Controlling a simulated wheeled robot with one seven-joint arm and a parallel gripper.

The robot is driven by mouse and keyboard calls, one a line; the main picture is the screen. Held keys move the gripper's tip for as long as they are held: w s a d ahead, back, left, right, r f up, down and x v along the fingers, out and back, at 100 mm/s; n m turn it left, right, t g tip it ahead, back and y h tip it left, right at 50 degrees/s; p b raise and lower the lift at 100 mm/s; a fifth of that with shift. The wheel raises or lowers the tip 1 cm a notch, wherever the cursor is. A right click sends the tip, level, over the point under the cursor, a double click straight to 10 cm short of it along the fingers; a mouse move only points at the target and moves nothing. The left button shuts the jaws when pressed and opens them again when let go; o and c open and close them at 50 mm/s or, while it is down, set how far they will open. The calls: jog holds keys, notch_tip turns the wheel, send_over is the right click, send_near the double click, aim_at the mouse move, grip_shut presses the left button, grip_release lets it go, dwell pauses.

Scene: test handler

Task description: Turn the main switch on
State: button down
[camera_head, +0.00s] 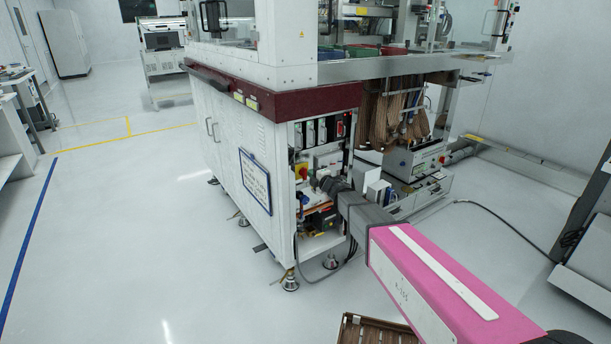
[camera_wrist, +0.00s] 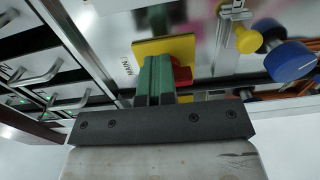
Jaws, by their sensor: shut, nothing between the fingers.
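The main switch is a red knob on a yellow square plate, low inside the open end of the white machine cabinet. In the head view the main switch (camera_head: 301,170) is small, just left of my gripper (camera_head: 322,182). In the wrist view I see the yellow plate (camera_wrist: 180,46), the red knob (camera_wrist: 184,75) and a "MAIN" label. My green fingers (camera_wrist: 157,64) are shut with nothing between them. They overlap the plate and part of the knob in this view. I cannot tell whether they touch the knob, and its turn position is partly hidden.
Breakers (camera_head: 320,131) sit above the switch. In the wrist view a yellow button (camera_wrist: 247,38) and a blue round part (camera_wrist: 289,61) lie to the right, and metal handles (camera_wrist: 39,67) to the left. A brown crate (camera_head: 375,330) is on the floor. Floor left of the cabinet is clear.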

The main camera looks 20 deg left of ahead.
jog(key=shift+s+r, duration=0.15)
jog(key=v, duration=0.7)
dwell(0.6)
jog(key=shift+d, duration=0.1)
jog(key=v, duration=1)
jog(key=w+d+f+m+h, duration=0.1)
jog(key=d+f+m+h, duration=0.2)
jog(key=d+m+h, duration=0.7)
jog(key=w+d+f+m+h, duration=0.1)
jog(key=d+f+m+h, duration=0.45)
jog(key=d, duration=0.85)
jog(key=s+d+f+m+g+y, duration=0.1)
jog(key=s+d+f+m+g, duration=0.1)
jog(key=s+d+m+g, duration=0.3)
jog(key=s+d+f+m+g+y, duration=0.1)
jog(key=s+d+f+m+g, duration=0.2)
jog(key=s, duration=1)
jog(key=d+m+g, duration=0.2)
jog(key=m+g, duration=0.1)
jog(key=m, duration=0.1)
jog(key=shift+g, duration=0.4)
